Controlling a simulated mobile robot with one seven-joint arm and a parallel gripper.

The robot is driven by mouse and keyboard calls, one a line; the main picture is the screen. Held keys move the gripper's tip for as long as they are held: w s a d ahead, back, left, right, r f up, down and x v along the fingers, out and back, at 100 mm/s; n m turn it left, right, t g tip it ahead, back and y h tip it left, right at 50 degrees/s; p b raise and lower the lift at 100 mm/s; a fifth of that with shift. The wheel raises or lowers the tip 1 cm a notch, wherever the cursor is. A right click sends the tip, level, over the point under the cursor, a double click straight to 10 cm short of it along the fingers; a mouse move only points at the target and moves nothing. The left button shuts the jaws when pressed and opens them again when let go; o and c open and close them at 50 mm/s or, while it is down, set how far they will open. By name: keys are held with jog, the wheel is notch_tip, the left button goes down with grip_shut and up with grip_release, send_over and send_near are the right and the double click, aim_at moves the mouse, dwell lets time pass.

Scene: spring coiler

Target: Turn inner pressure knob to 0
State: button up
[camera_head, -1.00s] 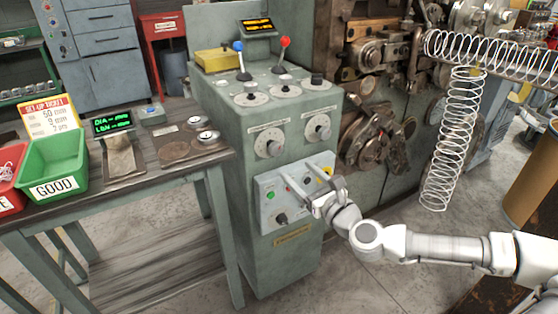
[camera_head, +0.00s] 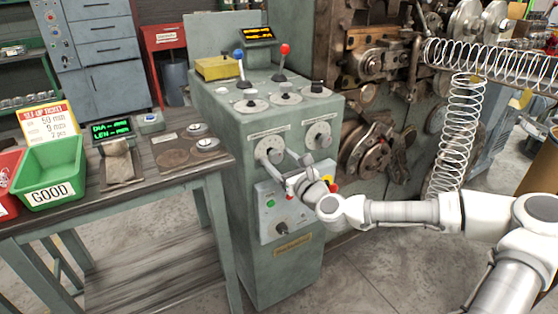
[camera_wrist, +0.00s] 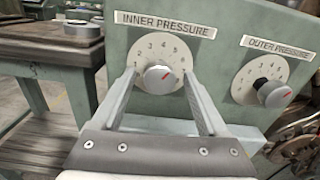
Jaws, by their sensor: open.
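The INNER PRESSURE dial (camera_wrist: 147,48) is a pale disc with numbers, on the grey-green cabinet face. In the head view my gripper (camera_head: 285,157) is in front of the cabinet, at the inner pressure dial (camera_head: 268,150). The wrist and fingers partly cover the panel below.
The OUTER PRESSURE knob (camera_wrist: 274,93) stands out just to the right. A lower button panel (camera_head: 270,215) lies beneath the dials. Levers and more knobs (camera_head: 285,92) are on the cabinet top. A workbench (camera_head: 205,165) is at the left, and a coiled spring (camera_head: 460,120) hangs at the right.

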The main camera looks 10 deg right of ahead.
jog(key=shift+c, duration=0.2)
grip_shut()
